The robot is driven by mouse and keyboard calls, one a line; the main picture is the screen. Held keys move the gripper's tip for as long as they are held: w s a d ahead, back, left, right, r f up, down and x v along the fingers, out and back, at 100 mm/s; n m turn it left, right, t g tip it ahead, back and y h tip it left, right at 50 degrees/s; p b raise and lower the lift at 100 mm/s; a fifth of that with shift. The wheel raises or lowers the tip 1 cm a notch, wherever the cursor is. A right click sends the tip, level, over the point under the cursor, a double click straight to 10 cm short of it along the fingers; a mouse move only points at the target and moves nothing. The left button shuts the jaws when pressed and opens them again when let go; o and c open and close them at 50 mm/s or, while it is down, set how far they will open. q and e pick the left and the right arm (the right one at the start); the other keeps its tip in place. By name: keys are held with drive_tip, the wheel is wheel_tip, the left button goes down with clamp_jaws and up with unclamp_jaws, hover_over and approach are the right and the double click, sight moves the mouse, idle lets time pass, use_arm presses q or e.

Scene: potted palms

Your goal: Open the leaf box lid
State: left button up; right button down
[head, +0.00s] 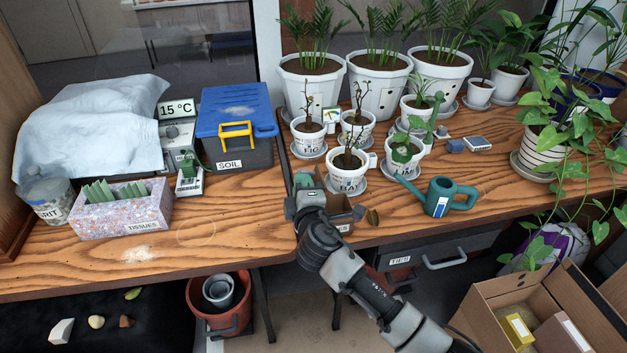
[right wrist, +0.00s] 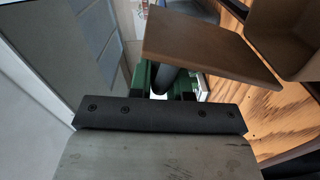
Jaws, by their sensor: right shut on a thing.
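The leaf box (head: 343,214) is a small brown box at the table's front edge in the head view, partly hidden behind my right gripper (head: 304,181). In the right wrist view, the brown lid (right wrist: 212,45) is a flat panel standing at an angle to the box (right wrist: 292,38), whose hollow shows at the upper right. My right gripper (right wrist: 168,82) has its green fingers shut on a dark, rounded piece at the lid's edge, seemingly its handle. The grip itself is partly hidden by the lid. My left gripper is not in view.
Potted seedlings (head: 348,176) stand close behind the box. A teal watering can (head: 440,197) is to the right. A blue-lidded soil bin (head: 236,125) and a tissue box (head: 121,209) stand to the left. Bare wooden table (head: 215,232) lies left of the gripper.

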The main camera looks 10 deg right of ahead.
drive_tip(key=shift+a+f+n, duration=0.2)
drive_tip(key=shift+a+n, duration=0.65)
drive_tip(key=shift+n, duration=0.25)
drive_tip(key=shift+a+f+n, duration=0.15)
drive_tip(key=shift+a+n, duration=0.65)
drive_tip(key=shift+n, duration=0.3)
drive_tip(key=c, duration=1.1)
unclamp_jaws()
drive_tip(key=shift+a+f, duration=0.1)
drive_tip(key=s, duration=1)
drive_tip(key=shift+s+d, duration=0.2)
drive_tip(key=shift+s, duration=0.2)
